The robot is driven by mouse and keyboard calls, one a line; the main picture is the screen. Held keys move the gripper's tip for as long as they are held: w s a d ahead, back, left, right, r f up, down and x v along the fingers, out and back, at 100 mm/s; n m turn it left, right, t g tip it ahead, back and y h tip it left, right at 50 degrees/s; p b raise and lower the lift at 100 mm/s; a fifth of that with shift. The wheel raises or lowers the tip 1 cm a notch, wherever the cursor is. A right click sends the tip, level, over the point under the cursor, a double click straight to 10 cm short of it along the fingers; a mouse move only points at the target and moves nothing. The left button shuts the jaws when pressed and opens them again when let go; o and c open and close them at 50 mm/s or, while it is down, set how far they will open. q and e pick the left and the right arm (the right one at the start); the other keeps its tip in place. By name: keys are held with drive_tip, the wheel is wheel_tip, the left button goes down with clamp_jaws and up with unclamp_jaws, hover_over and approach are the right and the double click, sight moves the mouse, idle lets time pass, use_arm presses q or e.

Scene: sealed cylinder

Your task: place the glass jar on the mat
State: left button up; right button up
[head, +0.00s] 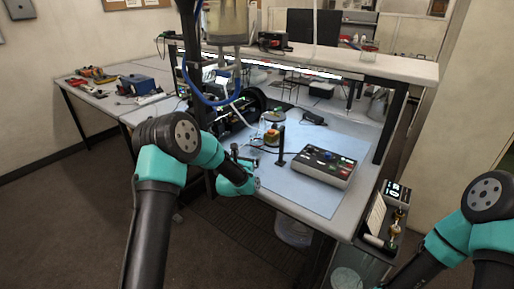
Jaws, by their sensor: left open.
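The light blue mat (325,199) lies on the workbench in the head view. A small clear glass vessel (369,47), which looks like the glass jar, stands upright on the raised white shelf at the back right. Another clear, rounded shape (272,116) shows near the mat's left part, above a small orange and dark object; I cannot tell exactly what it is. My left gripper (247,161) is open over the mat's front left edge, well apart from the vessel on the shelf. My right arm comes in at the right edge, and its gripper is out of view.
A control box (324,167) with buttons sits on the mat, with a dark upright post (281,147) to its left. A large clear cylinder (226,22) hangs at the top. A side holder (383,220) stands at the bench's right. The mat's front right is bare.

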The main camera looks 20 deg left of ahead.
sight(255, 146)
use_arm(q)
drive_tip(key=w, duration=0.6)
drive_tip(key=shift+w+d, duration=0.2)
drive_tip(key=shift+w, duration=0.2)
drive_tip(key=shift+w+d+f, duration=0.1)
drive_tip(key=shift+w, duration=1.2)
drive_tip(key=shift+w+d+f, duration=0.1)
drive_tip(key=shift+w, duration=1.15)
drive_tip(key=c, duration=1.1)
drive_tip(key=shift+r, duration=0.1)
